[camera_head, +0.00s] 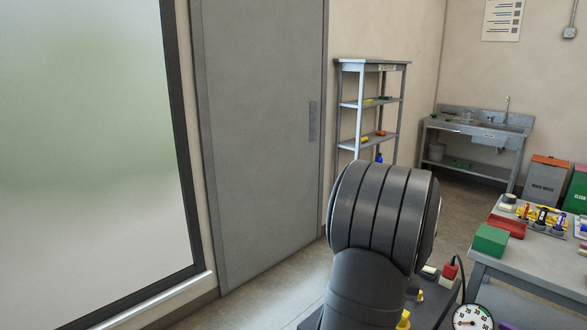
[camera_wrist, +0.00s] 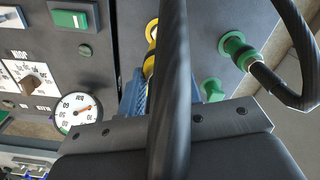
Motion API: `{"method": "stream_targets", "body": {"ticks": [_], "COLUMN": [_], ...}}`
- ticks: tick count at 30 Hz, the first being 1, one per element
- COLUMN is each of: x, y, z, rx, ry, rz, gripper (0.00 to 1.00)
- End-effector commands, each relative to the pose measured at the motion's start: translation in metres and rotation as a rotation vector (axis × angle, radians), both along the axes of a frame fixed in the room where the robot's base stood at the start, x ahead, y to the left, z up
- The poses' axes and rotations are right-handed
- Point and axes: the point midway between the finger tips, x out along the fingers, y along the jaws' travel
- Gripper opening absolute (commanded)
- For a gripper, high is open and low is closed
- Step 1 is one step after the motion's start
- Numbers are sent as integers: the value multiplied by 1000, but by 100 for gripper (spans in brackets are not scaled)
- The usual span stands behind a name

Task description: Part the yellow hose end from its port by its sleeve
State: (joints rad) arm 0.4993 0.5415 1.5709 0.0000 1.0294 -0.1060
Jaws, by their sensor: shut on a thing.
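In the wrist view my gripper (camera_wrist: 155,88) reaches up to a dark panel with its blue fingers shut around the yellow hose end's sleeve (camera_wrist: 148,68). A yellow port ring (camera_wrist: 151,30) shows on the panel just above the sleeve. I cannot tell whether the hose end is seated or slightly apart from the port. A thick black hose (camera_wrist: 170,110) runs down the middle, close to the camera, and hides part of the sleeve and the right finger. In the head view my gripper is hidden behind my dark arm.
A green hose end (camera_wrist: 240,50) on a black hose sits at right, with a green fitting (camera_wrist: 213,88) below it. A pressure gauge (camera_wrist: 78,112), a knob (camera_wrist: 32,84) and a green switch (camera_wrist: 72,18) are at left. A grey table (camera_head: 530,250) stands right of my arm.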

Motion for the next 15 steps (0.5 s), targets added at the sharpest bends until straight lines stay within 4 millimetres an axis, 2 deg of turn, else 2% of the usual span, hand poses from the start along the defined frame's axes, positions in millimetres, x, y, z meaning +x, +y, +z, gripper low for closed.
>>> {"method": "stream_targets", "body": {"ticks": [15], "x": [0], "y": [0], "z": [42], "rx": [-1], "ry": [-3], "rz": [0], "gripper": [0]}}
